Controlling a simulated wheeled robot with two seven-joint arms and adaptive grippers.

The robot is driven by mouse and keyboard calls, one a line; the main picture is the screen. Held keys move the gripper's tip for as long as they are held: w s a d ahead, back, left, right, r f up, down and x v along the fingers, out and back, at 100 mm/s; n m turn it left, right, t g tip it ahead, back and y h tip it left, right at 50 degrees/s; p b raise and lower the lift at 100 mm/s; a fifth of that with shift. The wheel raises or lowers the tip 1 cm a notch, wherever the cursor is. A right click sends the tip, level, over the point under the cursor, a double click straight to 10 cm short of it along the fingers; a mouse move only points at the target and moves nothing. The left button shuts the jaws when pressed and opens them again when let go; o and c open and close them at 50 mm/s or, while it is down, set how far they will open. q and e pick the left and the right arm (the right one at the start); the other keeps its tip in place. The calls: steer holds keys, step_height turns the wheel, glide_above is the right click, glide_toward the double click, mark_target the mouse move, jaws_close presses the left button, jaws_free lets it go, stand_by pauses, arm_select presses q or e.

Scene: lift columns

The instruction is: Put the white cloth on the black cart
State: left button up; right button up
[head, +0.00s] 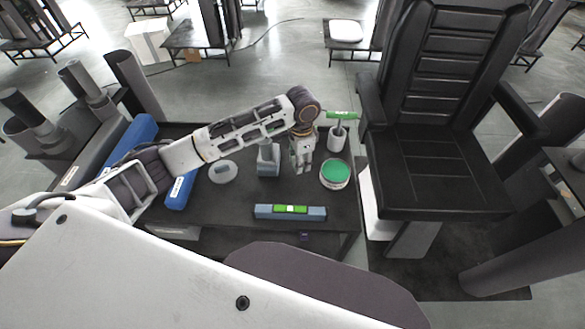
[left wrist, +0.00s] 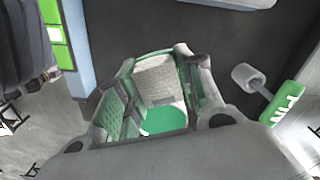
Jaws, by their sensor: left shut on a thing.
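The black cart (head: 228,213) stands in front of me with its dark top carrying several items. My left gripper (head: 302,165) is over the right part of the cart top, just left of a green-topped round tin. In the left wrist view the gripper (left wrist: 158,92) is shut on a pale, textured piece (left wrist: 155,78) that looks like the white cloth. A green round surface (left wrist: 165,120) shows behind the fingers. In the head view the held piece is small and mostly hidden by the fingers; I cannot tell whether it touches the cart top. My right gripper is out of view.
The green-topped tin (head: 335,174), a grey cup (head: 338,140) with a green-handled tool, a grey block (head: 268,160), a grey disc (head: 223,172) and a blue-grey level (head: 289,212) stand on the cart. A black chair (head: 440,165) is close on the right.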

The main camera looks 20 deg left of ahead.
arm_select(q)
glide_above(299, 181)
steer(key=shift+f, duration=2.3)
steer(key=shift+f, duration=1.9)
steer(key=o, duration=1)
steer(key=shift+f, duration=0.1)
steer(key=shift+c, duration=0.2)
step_height(299, 181, up, 12)
steer(key=shift+r, duration=0.15)
